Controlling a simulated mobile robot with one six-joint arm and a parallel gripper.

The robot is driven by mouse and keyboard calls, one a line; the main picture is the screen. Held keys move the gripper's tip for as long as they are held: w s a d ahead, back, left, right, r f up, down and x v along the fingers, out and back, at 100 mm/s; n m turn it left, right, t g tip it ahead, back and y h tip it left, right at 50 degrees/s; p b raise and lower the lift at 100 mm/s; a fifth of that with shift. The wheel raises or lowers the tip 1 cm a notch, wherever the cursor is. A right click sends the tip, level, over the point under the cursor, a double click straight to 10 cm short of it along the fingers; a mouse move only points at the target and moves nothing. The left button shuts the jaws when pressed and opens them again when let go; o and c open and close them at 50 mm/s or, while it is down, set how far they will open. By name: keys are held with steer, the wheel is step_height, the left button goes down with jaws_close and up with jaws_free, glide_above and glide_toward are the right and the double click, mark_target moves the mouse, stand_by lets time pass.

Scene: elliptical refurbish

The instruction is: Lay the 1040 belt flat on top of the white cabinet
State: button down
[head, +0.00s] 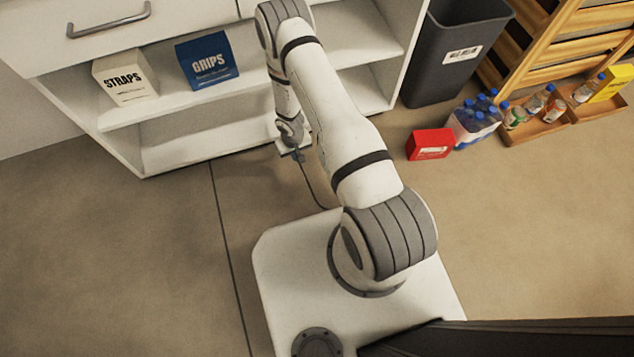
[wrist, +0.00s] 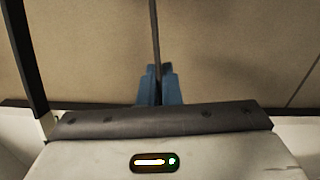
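A thin dark strip, probably the belt (wrist: 154,45), runs between the two blue fingertips of my gripper (wrist: 158,88) in the wrist view. The fingers are closed around it, and it extends away from them over the floor. In the head view a thin black band (head: 315,188) hangs curved below my gripper (head: 298,156), near my base. No 1040 marking is readable. The white cabinet (head: 120,155) stands at the upper left in the head view, with a drawer above open shelves. My gripper is low in front of its shelves. The cabinet's top surface is not visible.
A STRAPS box (head: 126,78) and a GRIPS box (head: 207,60) stand on the cabinet's shelf. To the right are a dark bin (head: 447,60), a red box (head: 430,144), bottles (head: 474,120) and a wooden rack (head: 550,35). The left floor is clear.

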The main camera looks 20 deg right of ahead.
step_height(320, 180, down, 8)
steer(key=b, duration=0.3)
steer(key=shift+r, duration=0.15)
steer(key=shift+f+b, duration=0.25)
steer(key=shift+b, duration=0.15)
steer(key=c, duration=1.6)
jaws_free()
steer(key=shift+r, duration=0.1)
steer(key=shift+r+p, duration=0.1)
steer(key=shift+p, duration=0.5)
